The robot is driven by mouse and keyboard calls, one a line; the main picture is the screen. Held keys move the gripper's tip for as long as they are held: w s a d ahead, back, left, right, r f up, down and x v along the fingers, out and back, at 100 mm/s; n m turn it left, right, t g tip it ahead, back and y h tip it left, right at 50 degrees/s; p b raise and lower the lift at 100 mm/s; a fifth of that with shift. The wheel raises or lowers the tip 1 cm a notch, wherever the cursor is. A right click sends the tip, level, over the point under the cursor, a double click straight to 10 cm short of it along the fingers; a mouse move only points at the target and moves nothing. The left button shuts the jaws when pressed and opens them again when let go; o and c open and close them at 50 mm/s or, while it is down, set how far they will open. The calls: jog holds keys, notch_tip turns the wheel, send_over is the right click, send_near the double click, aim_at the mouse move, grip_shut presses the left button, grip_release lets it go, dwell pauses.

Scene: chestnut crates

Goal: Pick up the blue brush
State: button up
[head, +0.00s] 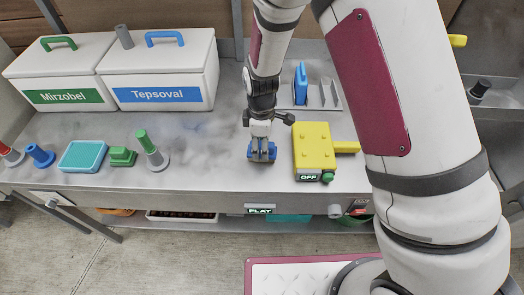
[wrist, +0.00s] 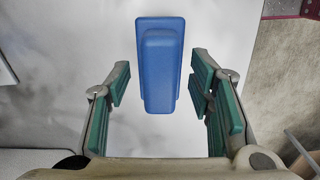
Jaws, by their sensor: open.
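The blue brush (wrist: 160,62) lies on the grey metal bench and fills the middle of the wrist view, with a narrower raised block on a wider base. In the head view the same blue brush (head: 270,153) shows beneath my gripper (head: 262,152), which partly hides it. In the wrist view my gripper (wrist: 162,105) is open. Its green-padded fingers stand on the left and right of the brush, with a gap on each side. Nothing is held.
A yellow box (head: 313,150) marked OFF stands close on the right. White bins labelled Mirzobel (head: 62,70) and Tepsoval (head: 160,73) stand behind. A rack (head: 328,95) holds a blue item.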

jog(key=shift+f, duration=0.1)
grip_shut()
dwell(0.4)
jog(key=shift+w+r, duration=0.1)
jog(key=shift+r, duration=0.6)
notch_tip(320, 180, up, 2)
jog(key=shift+r+b, duration=0.1)
jog(key=shift+b, duration=0.35)
jog(key=s+d, duration=0.2)
jog(key=s, duration=0.5)
jog(key=s+d+r, duration=0.1)
jog(key=s+d, duration=0.1)
jog(key=s, duration=0.6)
jog(key=shift+s+d+r+b, duration=0.2)
jog(key=shift+s+d+b, duration=0.05)
jog(key=shift+b, duration=0.1)
